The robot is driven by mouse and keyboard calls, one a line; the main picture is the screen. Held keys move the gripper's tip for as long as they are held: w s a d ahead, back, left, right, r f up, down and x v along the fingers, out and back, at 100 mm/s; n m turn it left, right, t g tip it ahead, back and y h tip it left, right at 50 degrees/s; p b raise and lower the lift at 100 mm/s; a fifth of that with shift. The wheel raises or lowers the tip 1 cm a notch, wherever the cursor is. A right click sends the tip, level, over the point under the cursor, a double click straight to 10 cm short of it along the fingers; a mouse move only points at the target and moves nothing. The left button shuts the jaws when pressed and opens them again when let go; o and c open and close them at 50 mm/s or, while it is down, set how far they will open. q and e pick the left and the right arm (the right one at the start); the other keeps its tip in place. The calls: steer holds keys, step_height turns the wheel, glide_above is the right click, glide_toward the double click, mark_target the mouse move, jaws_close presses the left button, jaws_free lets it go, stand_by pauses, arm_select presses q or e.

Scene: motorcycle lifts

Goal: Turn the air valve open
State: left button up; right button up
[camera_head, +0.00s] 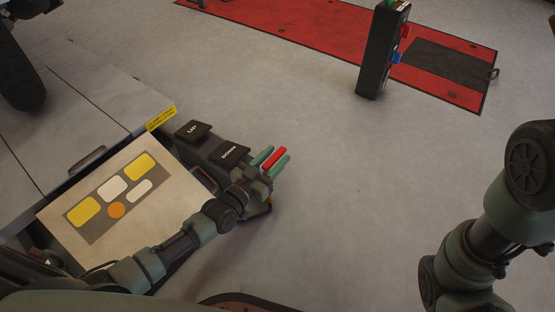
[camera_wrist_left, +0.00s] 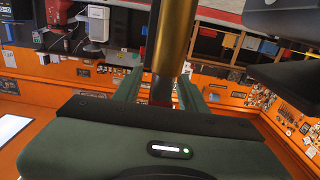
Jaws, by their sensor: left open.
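A red lever (camera_head: 274,158), apparently the air valve's handle, is beside the DOWN pedal in the head view. My left gripper (camera_head: 278,154) is open, with its two green fingers on either side of the lever. Contact cannot be told. In the left wrist view, the open fingers (camera_wrist_left: 160,88) straddle a dark reddish piece (camera_wrist_left: 160,92), and a brass-coloured cylinder (camera_wrist_left: 172,40) rises behind it. The valve body is mostly hidden by my gripper. My right arm shows at the right of the head view, but its gripper is out of frame.
A foot-pedal unit has an UP pedal (camera_head: 193,130) and a DOWN pedal (camera_head: 230,152). A grey lift platform (camera_head: 75,140) with a motorcycle tyre (camera_head: 22,75) is at left. A black post (camera_head: 380,55) stands by a red lift (camera_head: 320,35). Grey floor between is clear.

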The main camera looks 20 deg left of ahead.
arm_select(q)
steer(key=shift+w+d, duration=0.2)
steer(key=shift+w, duration=0.4)
jaws_close()
stand_by(1.1)
